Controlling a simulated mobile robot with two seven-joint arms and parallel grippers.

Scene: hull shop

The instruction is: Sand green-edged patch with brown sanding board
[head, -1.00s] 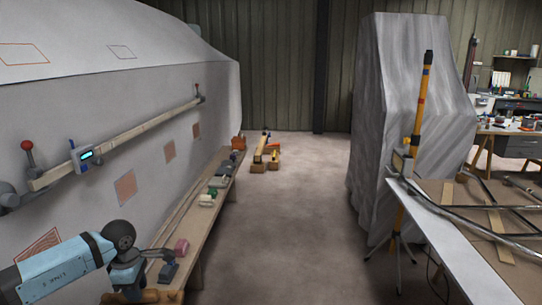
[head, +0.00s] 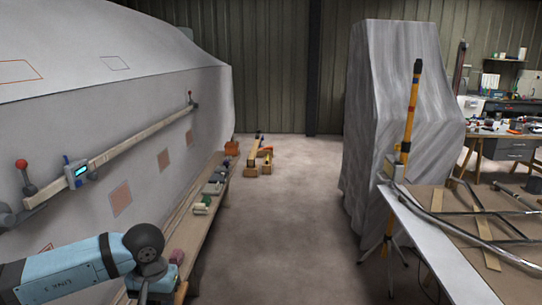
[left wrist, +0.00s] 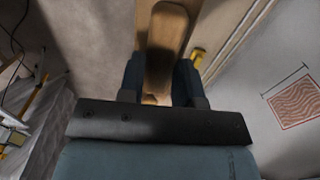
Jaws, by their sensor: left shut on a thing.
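My left gripper (left wrist: 158,85) is shut on a brown board (left wrist: 168,32), which sits between its two dark fingers in the left wrist view. In the head view my left arm (head: 80,268) comes in at the bottom left, and its gripper is mostly cut off or hidden beside the bench. I cannot make out a green edge on any patch. A red-edged patch with wavy grain (left wrist: 296,101) is on the pale hull at the right of the wrist view. Orange patches (head: 121,198) (head: 163,160) run along the hull side. My right gripper is not in view.
A long wooden batten (head: 120,150) with a small display device (head: 77,173) is fixed along the hull (head: 60,130). A narrow bench (head: 205,215) with several tools runs below. A table (head: 440,250) with metal tubes stands right.

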